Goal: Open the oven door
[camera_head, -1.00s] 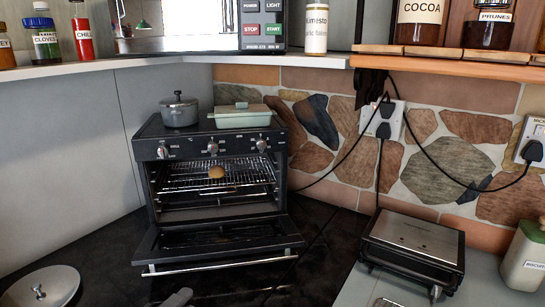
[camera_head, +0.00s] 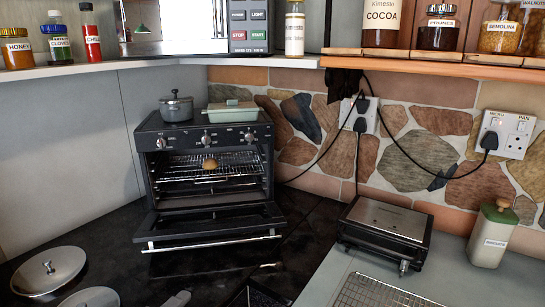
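The black oven (camera_head: 206,140) stands on the dark worktop against the wall. Its door (camera_head: 212,222) is open, swung down and out at the front, showing the cavity and wire racks. The silver handle bar (camera_head: 210,243) runs along the door's outer edge, low over the worktop. A round brown item (camera_head: 210,164) rests on the upper rack. Neither of my grippers can be made out. A small grey piece (camera_head: 176,300) shows at the bottom edge; I cannot tell what it belongs to. Nothing is seen touching the door.
A grey pot (camera_head: 176,107) and a pale green dish (camera_head: 232,112) sit on the oven. Round metal lids (camera_head: 48,270) lie at the lower left. A black-and-steel appliance (camera_head: 387,230), a wire rack (camera_head: 376,293) and a canister (camera_head: 493,236) are at the right. Dark worktop is bare beside the oven.

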